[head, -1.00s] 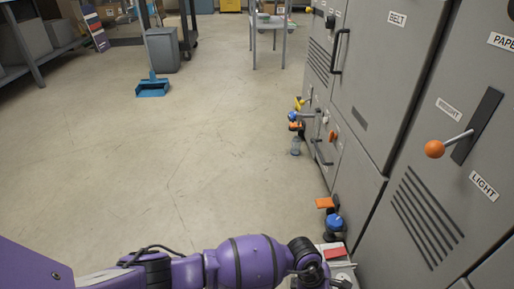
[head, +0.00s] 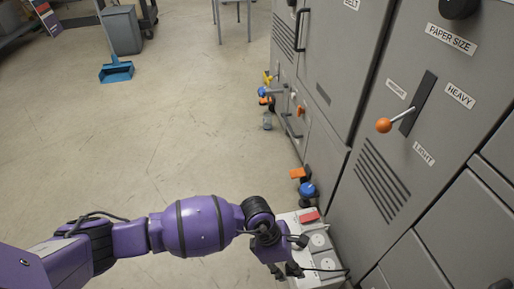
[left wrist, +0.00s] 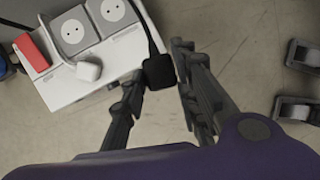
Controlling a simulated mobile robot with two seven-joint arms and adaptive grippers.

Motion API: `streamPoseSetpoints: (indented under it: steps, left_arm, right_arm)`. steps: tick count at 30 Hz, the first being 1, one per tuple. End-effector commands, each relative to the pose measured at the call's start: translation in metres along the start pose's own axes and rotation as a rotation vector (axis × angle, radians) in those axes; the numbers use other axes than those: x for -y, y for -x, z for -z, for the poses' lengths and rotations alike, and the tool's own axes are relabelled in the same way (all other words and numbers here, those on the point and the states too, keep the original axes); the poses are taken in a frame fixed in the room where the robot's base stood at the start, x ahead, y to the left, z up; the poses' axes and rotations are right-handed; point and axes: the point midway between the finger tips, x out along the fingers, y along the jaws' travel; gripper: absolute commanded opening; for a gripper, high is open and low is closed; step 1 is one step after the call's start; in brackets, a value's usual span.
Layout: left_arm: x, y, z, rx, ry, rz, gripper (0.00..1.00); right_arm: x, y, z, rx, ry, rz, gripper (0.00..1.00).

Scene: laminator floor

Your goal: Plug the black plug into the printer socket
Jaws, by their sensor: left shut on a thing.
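My left gripper (left wrist: 161,82) is shut on the black plug (left wrist: 160,72), which sits between its fingertips in the left wrist view. A black cable runs up from the plug. Beside it stands a pale socket box (left wrist: 113,62) with two round sockets, a nearer one (left wrist: 72,31) and one next to the cable (left wrist: 112,10). The plug is at the box's near right edge, outside both sockets; whether it touches the box is unclear. In the head view the socket box (head: 325,222) is at the machine's foot, partly hidden by my gripper (head: 288,270). No printer label is readable. My right gripper is out of view.
A white block (left wrist: 88,71) and a red switch (left wrist: 31,52) are on the box. The grey machine (head: 345,120) with an orange-knobbed lever (head: 384,125) stands close on the right. Open floor (head: 150,140) lies left.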

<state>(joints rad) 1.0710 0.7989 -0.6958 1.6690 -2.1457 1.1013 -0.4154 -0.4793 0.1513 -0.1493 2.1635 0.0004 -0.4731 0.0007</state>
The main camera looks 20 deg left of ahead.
Motion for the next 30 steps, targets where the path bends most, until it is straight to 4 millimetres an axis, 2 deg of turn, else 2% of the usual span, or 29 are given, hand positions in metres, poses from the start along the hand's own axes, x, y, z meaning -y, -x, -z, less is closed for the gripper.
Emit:
streamPoseSetpoints:
  steps: [1, 6, 15, 25, 28, 30]
  left_arm:
    - [0.006, 0.015, 0.005, 0.0, -0.003, -0.005, 0.03]
    - [0.024, 0.034, 0.026, 0.002, -0.004, -0.006, 0.03]
    - [0.037, 0.045, 0.042, 0.002, -0.003, -0.002, 0.03]
    - [0.038, 0.044, 0.042, 0.001, -0.002, 0.0, 0.03]
    - [0.041, 0.04, 0.031, 0.003, -0.003, 0.002, 0.03]
    - [0.041, 0.036, 0.015, 0.008, 0.002, -0.002, 0.03]
  right_arm:
    - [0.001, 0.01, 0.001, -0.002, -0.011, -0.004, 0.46]
    - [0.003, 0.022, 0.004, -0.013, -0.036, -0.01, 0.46]
    - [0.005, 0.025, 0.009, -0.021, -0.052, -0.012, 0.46]
    - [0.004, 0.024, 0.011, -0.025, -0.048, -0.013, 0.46]
    - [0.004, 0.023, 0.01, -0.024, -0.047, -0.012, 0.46]
    - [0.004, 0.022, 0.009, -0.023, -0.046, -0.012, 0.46]
